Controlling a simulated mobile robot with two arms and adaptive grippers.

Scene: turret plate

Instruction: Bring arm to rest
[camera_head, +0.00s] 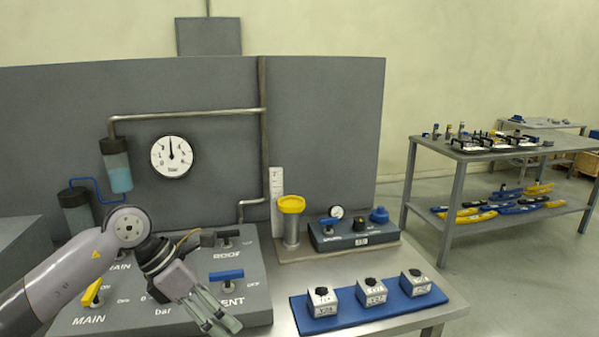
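My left arm (70,275) comes in from the left and reaches over the sloped grey control panel (262,312). Its gripper (222,320) points down and to the right, above the front right part of the panel near the VENT label. Its fingers look parted, with nothing seen between them. Whether the fingertips touch the panel is hard to tell. My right gripper is not in view.
The panel has yellow MAIN (92,292) and blue VENT (226,275) handles. To the right are a yellow-topped cylinder (291,222), a gauge box (352,234) and a blue plate (335,318) with three labelled blocks. A grey wall with a dial (172,157) stands behind.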

